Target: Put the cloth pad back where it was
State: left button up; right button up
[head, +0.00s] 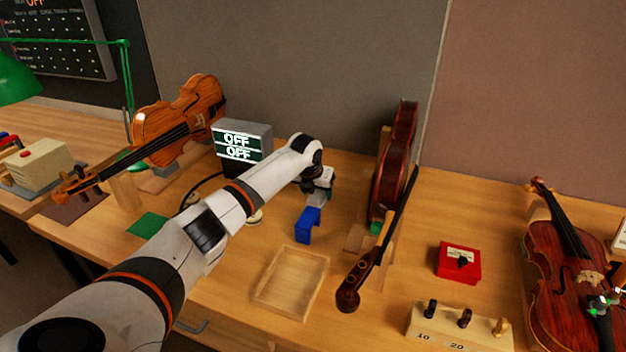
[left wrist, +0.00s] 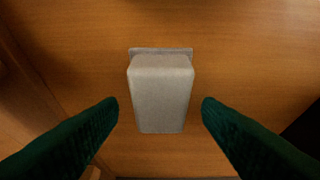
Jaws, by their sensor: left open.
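My left gripper (head: 310,217) hangs over the bench in the middle of the head view, pointing down. In the left wrist view its two dark green fingers (left wrist: 160,112) are spread apart. A pale grey block (left wrist: 160,95) with rounded edges and a wider rim at one end lies between and beyond them, with wood showing on both sides. I see no finger touching it. I cannot tell for sure that this block is the cloth pad; the arm and gripper hide that spot in the head view. A flat green square (head: 149,225) lies on the bench at left. My right gripper does not show.
A shallow wooden tray (head: 258,297) stands in front of the gripper. A red box (head: 459,263) is farther right. A grey OFF display box (head: 262,130) stands behind my arm.

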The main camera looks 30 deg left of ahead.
pick_arm(q)
jog(key=a+v, duration=0.1)
jog(key=v, duration=0.9)
jog(key=shift+s+d+r, duration=0.25)
jog(key=shift+d+r, duration=0.1)
jog(key=shift+d, duration=0.2)
